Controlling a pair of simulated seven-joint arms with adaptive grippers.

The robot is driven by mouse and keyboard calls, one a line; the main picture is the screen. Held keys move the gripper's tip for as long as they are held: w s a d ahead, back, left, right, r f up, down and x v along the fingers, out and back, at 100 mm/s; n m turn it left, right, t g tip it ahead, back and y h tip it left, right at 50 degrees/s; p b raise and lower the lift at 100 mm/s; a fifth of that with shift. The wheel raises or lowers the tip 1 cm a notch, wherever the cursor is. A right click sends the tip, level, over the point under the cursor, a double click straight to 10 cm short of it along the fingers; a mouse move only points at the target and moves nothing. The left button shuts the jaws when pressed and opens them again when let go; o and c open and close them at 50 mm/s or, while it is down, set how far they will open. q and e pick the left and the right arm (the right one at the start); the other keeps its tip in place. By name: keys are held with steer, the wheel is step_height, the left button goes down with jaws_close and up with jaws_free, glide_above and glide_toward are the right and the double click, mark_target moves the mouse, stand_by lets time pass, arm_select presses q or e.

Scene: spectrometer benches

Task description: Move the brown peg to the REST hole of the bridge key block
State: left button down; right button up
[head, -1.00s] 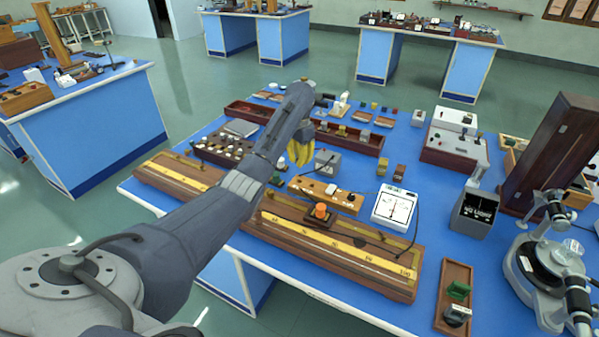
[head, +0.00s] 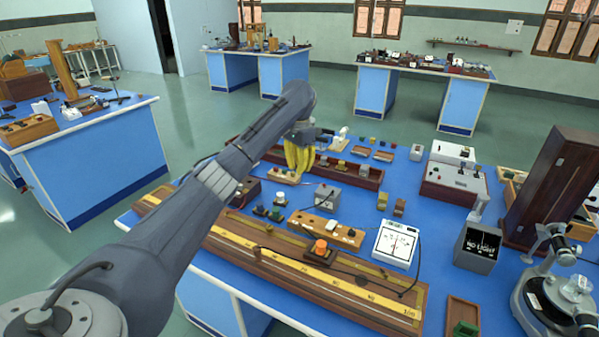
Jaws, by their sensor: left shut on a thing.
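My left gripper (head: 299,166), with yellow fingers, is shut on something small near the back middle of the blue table. The fingers hide most of what they hold, and I cannot make out the brown peg clearly. A small light-brown block (head: 284,177) with pale marks on top lies just left of and below the fingertips. A longer orange-brown wooden block (head: 325,228) with a black knob and white patches lies nearer the front. I cannot tell from markings which is the bridge key block; no REST label is legible. My right gripper is not in view.
A long red-brown tray (head: 350,177) runs behind and right of the fingers. A grey box (head: 327,197) stands close in front. A wooden metre bridge (head: 320,278) with an orange knob fills the front edge. A white meter (head: 396,244) is to the right.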

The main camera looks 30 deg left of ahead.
arm_select(q)
steer(key=shift+r, duration=1.4)
step_height(320, 180, down, 10)
steer(key=s+d, duration=0.2)
steer(key=n, duration=0.4)
glide_toward(312, 217)
steer(key=s, duration=0.1)
steer(key=s+f, duration=0.1)
steer(key=shift+s+d+f, duration=0.15)
steer(key=shift+s+d, duration=0.1)
steer(key=shift+s, duration=0.15)
steer(key=shift+w+d+f, duration=0.1)
steer(key=shift+w+f, duration=0.05)
steer(key=shift+f, duration=0.9)
steer(key=shift+w+d+f, duration=0.1)
steer(key=shift+w+f, duration=0.05)
steer(key=shift+f, duration=0.95)
steer(key=shift+w+d+f, duration=0.1)
steer(key=shift+w+f, duration=0.05)
steer(key=shift+f, duration=0.9)
steer(key=shift+f, duration=0.1)
